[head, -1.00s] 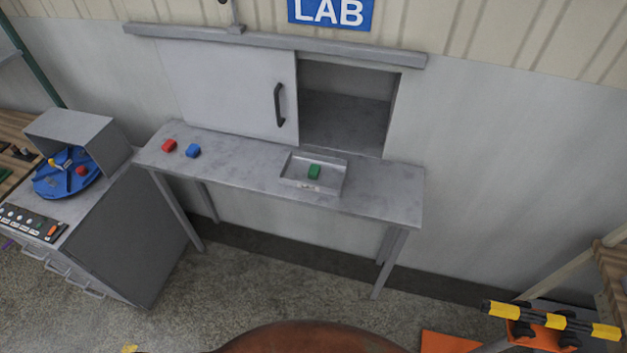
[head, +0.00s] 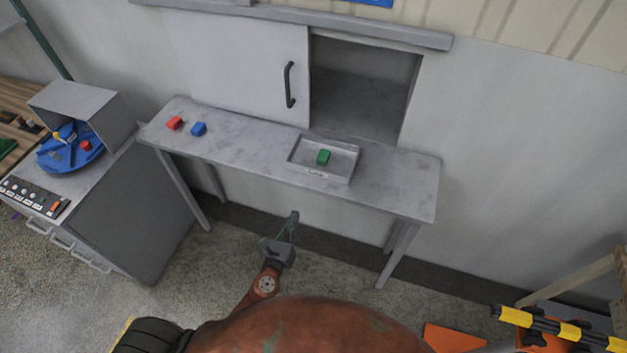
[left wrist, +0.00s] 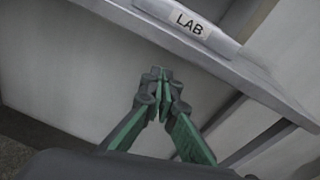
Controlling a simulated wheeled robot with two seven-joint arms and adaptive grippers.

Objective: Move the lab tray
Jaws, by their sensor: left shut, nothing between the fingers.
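The lab tray (head: 342,173) is a shallow grey tray on the narrow grey table, in front of the open hatch. A green block (head: 323,157) lies in it. In the left wrist view the tray's front wall (left wrist: 222,42) shows with a "LAB" label (left wrist: 188,22), at the table's edge. My left gripper (head: 294,216) is in front of the table and below its top, apart from the tray. Its green fingers also show in the left wrist view (left wrist: 162,75), closed together and empty. My right gripper is not in view.
The grey table (head: 250,156) carries a red block (head: 175,123) and a blue block (head: 198,129) at its left. A sliding door (head: 245,75) leaves the hatch (head: 360,95) open behind the tray. A grey cabinet (head: 125,210) stands left. A yellow-black bar (head: 550,327) is at lower right.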

